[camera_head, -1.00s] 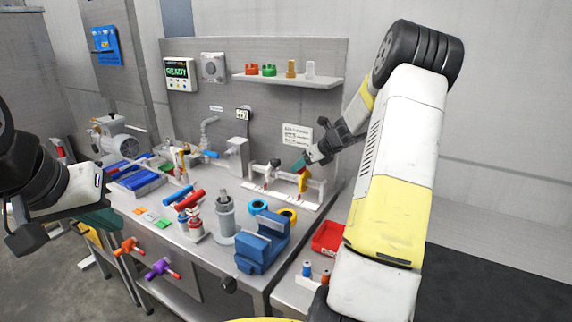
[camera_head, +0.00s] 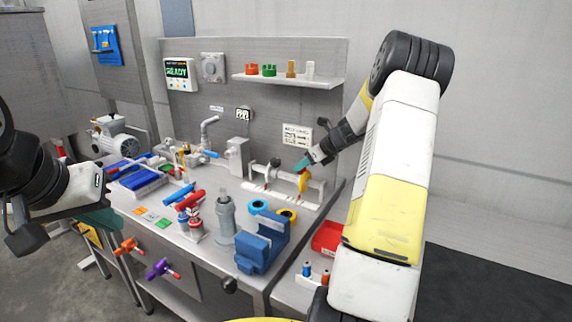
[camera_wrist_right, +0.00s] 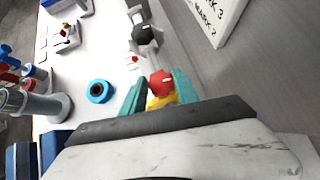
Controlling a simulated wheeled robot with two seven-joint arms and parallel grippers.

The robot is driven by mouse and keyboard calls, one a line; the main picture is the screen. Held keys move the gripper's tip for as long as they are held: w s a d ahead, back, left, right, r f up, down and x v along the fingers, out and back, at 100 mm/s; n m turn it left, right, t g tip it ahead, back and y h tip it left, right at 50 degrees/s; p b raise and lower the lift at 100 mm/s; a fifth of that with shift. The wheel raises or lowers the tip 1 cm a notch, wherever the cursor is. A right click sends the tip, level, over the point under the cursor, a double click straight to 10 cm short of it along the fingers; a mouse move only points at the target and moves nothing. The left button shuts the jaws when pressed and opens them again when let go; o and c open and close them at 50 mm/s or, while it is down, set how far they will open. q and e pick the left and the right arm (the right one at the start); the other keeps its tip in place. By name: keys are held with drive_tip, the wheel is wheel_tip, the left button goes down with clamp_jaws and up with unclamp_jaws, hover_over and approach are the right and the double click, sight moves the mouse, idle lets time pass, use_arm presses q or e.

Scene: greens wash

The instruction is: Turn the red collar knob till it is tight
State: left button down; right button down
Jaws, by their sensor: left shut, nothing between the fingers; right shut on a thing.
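The red collar knob (camera_wrist_right: 160,84) sits between the teal fingers of my right gripper (camera_wrist_right: 160,92) in the right wrist view, with a yellow part (camera_wrist_right: 160,101) just behind it. In the head view my right gripper (camera_head: 304,165) is at the right end of the white pipe stand, above the yellow ring (camera_head: 303,182), and hides most of the knob. The gripper is shut on the knob. I cannot tell how tight the knob is. My left gripper (camera_head: 62,228) is shut and empty at the left, off the bench's front edge.
The white stand (camera_head: 282,201) also carries a dark knob (camera_head: 275,162). A blue vise (camera_head: 262,245), grey cylinder (camera_head: 224,220), blue ring (camera_head: 258,206) and red tray (camera_head: 328,238) stand nearer the front. A shelf (camera_head: 290,80) is above.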

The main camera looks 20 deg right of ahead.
drive_tip(key=shift+n, duration=0.4)
drive_tip(key=c, duration=0.9)
unclamp_jaws()
drive_tip(key=v, duration=0.7)
drive_tip(key=shift+s+d+r, duration=0.1)
drive_tip(key=shift+d+r, duration=0.2)
drive_tip(key=shift+d, duration=0.05)
